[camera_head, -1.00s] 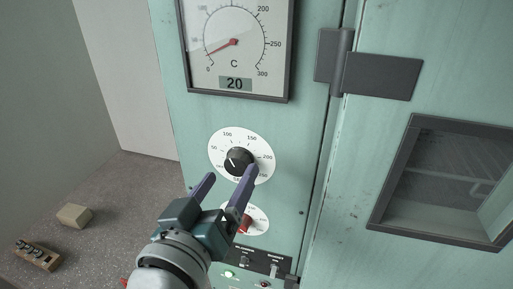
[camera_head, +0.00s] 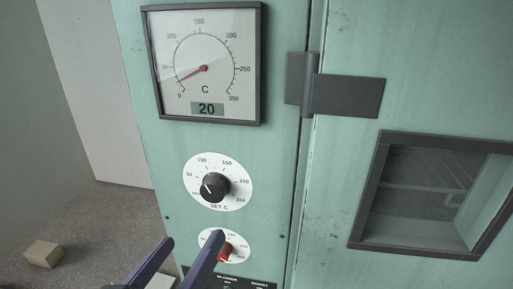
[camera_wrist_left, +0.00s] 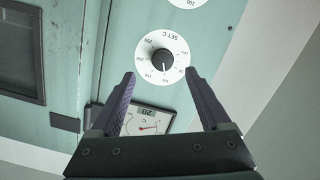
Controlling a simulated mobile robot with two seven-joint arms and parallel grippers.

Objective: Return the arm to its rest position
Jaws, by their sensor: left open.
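My left gripper (camera_head: 178,262) is at the bottom of the head view, below the upper dial and in front of the lower panel. Its two purple fingers are apart with nothing between them. In the left wrist view my left gripper (camera_wrist_left: 160,95) also shows open, with the black set knob (camera_wrist_left: 163,61) beyond the fingertips, untouched. My right gripper is in neither view.
A teal oven panel carries a temperature gauge (camera_head: 206,66) with a display reading 20. Below are a red knob (camera_head: 226,252) and a black switch plate (camera_head: 236,281). A dark hinge (camera_head: 340,93) and a framed window (camera_head: 432,194) are at right.

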